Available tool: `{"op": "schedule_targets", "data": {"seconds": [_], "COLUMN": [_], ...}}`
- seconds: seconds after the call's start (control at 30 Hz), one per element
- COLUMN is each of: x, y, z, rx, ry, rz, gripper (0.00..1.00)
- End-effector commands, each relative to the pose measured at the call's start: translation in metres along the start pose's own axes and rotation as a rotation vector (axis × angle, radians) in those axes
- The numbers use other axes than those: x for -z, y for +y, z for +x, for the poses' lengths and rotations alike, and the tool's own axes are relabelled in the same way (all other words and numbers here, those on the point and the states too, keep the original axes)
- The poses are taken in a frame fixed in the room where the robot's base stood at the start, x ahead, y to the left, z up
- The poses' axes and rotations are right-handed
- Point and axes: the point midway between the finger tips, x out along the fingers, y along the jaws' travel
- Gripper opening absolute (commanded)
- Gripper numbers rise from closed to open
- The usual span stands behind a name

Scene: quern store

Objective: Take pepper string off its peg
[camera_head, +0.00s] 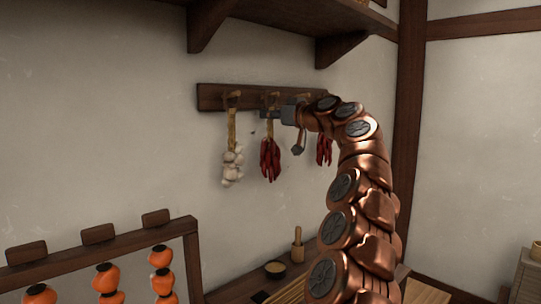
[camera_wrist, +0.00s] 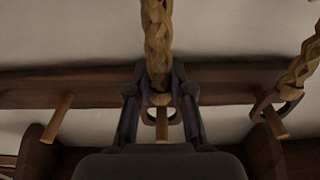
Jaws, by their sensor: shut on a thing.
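The pepper string (camera_head: 270,160) hangs in the head view below the wooden peg rail (camera_head: 212,97), with red peppers under a tan braid. My gripper (camera_head: 274,114) is at the top of that braid, just below the rail. In the wrist view, my gripper (camera_wrist: 159,98) is shut on the tan braid (camera_wrist: 157,45) close to its loop. A wooden peg (camera_wrist: 162,125) shows right at the loop between the fingers; the loop still appears to be around it. The peppers are out of the wrist view.
A garlic string (camera_head: 232,160) hangs to the left, and another red pepper string (camera_head: 324,148) to the right, partly behind my arm. One peg (camera_wrist: 57,118) in the wrist view is bare. A bracketed shelf (camera_head: 290,12) is above. A bowl (camera_head: 275,270) and pestle (camera_head: 297,245) stand below.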

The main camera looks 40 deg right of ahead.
Motion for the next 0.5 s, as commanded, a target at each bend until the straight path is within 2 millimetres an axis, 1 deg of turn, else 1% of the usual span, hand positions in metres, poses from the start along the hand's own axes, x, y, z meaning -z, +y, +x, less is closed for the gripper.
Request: {"op": "schedule_targets", "data": {"seconds": [0.27,0.5], "x": [0.0004,0.0055], "y": [0.0002,0.002], "z": [0.0,0.0002], "rx": [0.0,-0.004], "ry": [0.0,0.001], "rz": [0.0,-0.001], "gripper": [0.0,0.0]}}
